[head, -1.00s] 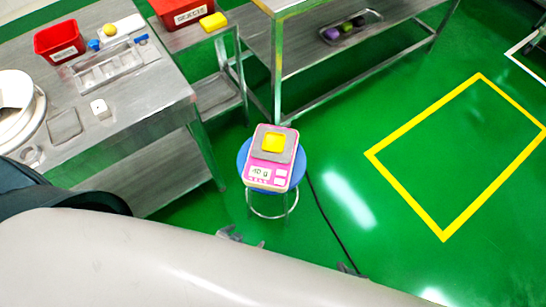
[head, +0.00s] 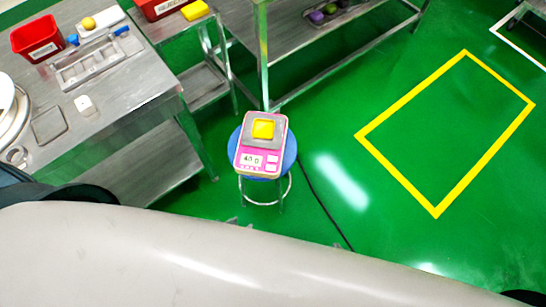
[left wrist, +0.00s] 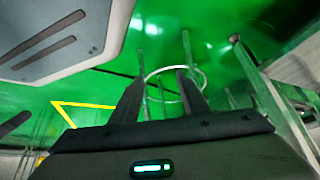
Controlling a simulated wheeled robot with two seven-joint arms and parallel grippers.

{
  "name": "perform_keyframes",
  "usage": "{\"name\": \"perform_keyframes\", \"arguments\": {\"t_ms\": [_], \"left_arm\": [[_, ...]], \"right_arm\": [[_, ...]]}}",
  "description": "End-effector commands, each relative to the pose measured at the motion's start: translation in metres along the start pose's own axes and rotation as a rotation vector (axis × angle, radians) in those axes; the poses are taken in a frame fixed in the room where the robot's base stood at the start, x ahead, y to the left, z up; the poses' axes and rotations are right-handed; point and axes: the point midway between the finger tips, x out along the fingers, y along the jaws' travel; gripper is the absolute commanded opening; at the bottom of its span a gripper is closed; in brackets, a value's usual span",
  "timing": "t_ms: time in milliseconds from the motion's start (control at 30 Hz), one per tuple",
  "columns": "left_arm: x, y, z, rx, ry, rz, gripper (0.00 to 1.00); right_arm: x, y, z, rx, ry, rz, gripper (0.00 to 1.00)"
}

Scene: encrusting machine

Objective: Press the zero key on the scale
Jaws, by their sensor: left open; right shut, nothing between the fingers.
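The pink scale (head: 243,148) sits on a round blue stool (head: 289,152) in the middle of the head view. A yellow block (head: 263,128) rests on its grey plate. Its display shows digits too small to read surely. Pale keys (head: 271,163) lie right of the display; their labels are unreadable. My left gripper (head: 241,222) barely shows below the stool, past my pale body. In the left wrist view its fingers (left wrist: 160,76) are apart and empty, with stool legs and a ring beyond. My right gripper (head: 337,245) shows only a dark tip, right of the stool and apart from the scale.
A steel table (head: 130,92) with a red bin (head: 37,42) and trays stands at the left. A steel shelf table (head: 335,45) stands behind the stool. A black cable (head: 322,207) crosses the green floor. The yellow-outlined floor area at the right is clear.

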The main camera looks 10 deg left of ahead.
Motion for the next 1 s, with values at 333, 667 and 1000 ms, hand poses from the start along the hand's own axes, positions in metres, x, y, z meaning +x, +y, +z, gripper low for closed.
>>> {"name": "perform_keyframes", "arguments": {"t_ms": [333,667,1000], "left_arm": [[-0.0001,0.0001,0.0003,0.000,0.000,0.000,0.00],[-0.0001,0.0002,0.0004,0.000,-0.001,0.000,0.00],[-0.0001,0.0003,0.0007,0.000,-0.001,0.000,0.00]], "right_arm": [[0.0000,0.0000,0.0001,0.000,0.000,0.000,0.00],[0.0000,0.0000,0.0001,0.000,0.000,0.000,0.00],[0.0000,-0.0001,0.0000,0.000,0.000,0.000,0.00]]}}
